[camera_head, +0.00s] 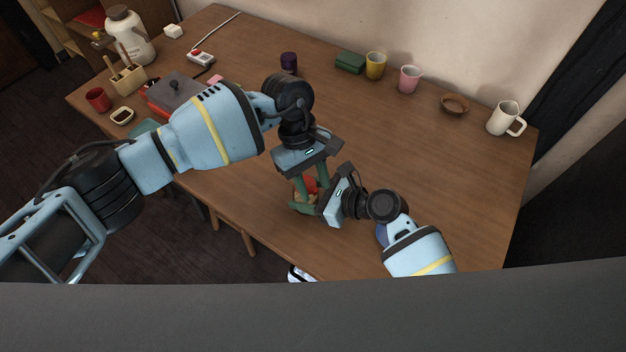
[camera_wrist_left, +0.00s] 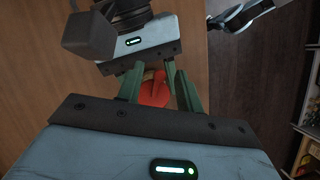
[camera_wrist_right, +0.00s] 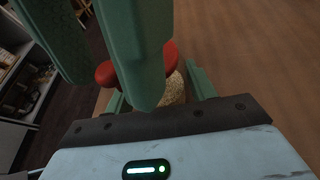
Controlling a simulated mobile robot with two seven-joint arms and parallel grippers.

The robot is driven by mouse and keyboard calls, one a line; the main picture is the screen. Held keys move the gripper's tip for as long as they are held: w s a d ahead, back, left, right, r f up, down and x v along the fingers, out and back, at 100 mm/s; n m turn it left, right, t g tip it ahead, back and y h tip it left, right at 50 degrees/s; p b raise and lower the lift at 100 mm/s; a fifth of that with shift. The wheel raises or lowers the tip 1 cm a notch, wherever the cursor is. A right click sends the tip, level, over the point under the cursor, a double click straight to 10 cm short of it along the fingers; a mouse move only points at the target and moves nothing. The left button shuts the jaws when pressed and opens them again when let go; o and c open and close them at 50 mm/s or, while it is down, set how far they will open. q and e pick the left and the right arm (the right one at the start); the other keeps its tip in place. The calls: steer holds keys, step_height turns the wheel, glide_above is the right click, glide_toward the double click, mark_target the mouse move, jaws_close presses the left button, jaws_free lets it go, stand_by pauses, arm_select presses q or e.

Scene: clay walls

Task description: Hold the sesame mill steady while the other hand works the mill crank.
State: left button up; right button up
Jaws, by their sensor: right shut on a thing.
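The sesame mill shows its red top (camera_head: 310,184) in the head view, between my two grippers near the table's front edge. My right gripper (camera_wrist_right: 160,90) is shut on the mill's pale speckled body (camera_wrist_right: 174,92) from the side. My left gripper (camera_head: 311,188) comes down from above with its green fingers apart. In the left wrist view the mill's red part (camera_wrist_left: 153,90) shows between those fingers, and I cannot tell if they touch it. In the right wrist view a red knob (camera_wrist_right: 105,73) shows beside a left finger. The fingers hide much of the mill.
The wooden table (camera_head: 450,170) is clear to the right. Yellow (camera_head: 376,65) and pink (camera_head: 410,79) cups, a brown bowl (camera_head: 455,105) and a white mug (camera_head: 503,118) stand along the back. A grey-lidded box (camera_head: 172,92) lies behind my left arm.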

arm_select(q)
steer(key=shift+c, duration=0.2)
jaws_close()
steer(key=shift+n, duration=0.3)
